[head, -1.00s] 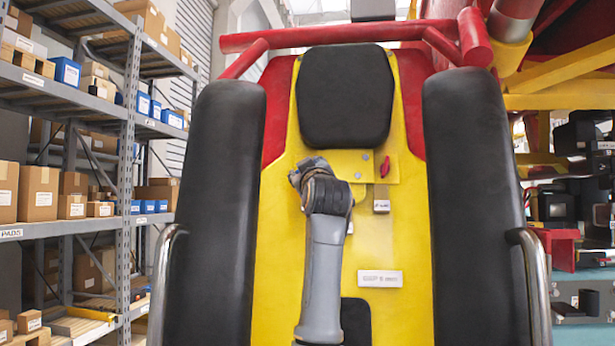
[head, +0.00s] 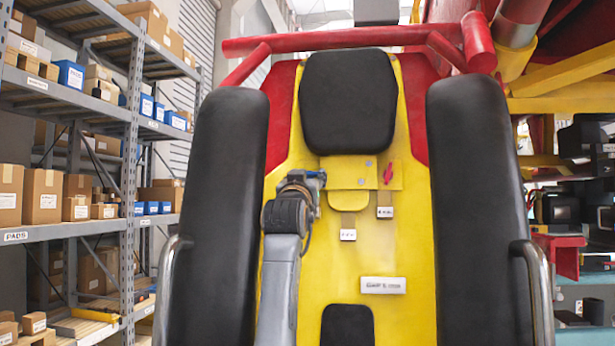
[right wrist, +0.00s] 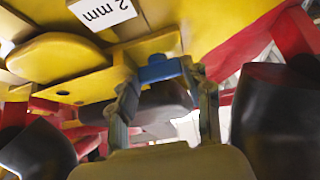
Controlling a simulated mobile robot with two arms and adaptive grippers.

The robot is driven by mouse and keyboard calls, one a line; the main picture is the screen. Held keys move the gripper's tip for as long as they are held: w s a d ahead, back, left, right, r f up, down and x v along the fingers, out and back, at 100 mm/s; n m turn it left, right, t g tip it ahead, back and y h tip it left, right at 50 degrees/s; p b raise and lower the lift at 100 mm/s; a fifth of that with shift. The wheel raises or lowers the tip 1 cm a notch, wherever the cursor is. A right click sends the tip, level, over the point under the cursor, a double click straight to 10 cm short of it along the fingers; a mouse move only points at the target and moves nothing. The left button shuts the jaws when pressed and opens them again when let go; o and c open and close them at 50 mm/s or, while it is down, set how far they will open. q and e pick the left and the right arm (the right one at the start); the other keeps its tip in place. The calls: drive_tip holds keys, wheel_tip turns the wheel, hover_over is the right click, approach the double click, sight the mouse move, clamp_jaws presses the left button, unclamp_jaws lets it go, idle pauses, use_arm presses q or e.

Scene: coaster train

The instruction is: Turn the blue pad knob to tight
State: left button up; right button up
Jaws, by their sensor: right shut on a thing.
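The blue pad knob (right wrist: 158,69) sits at the edge of a yellow plate, between my right gripper's fingertips (right wrist: 160,80) in the right wrist view. The fingers are shut on it. In the head view my right gripper (head: 304,180) is at the left end of the yellow plate (head: 350,173), below the black headrest pad (head: 348,102). Only a little blue (head: 318,177) shows there; the rest of the knob is hidden by the gripper. I cannot read the knob's setting. My left gripper is not in view.
A red knob (head: 388,173) sits at the plate's right end. Small white tags (head: 348,235) hang below the plate, and a gap sign (head: 383,285) is lower down. Tall black side pads (head: 216,200) flank the seat. Shelves with boxes (head: 42,195) stand at left.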

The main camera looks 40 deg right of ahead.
drive_tip(key=shift+w+f, duration=0.1)
drive_tip(key=shift+f, duration=0.2)
drive_tip(key=o, duration=0.9)
drive_tip(key=shift+c, duration=0.2)
drive_tip(key=shift+r, duration=0.15)
drive_tip(key=shift+a, duration=0.1)
drive_tip(key=v, duration=1.2)
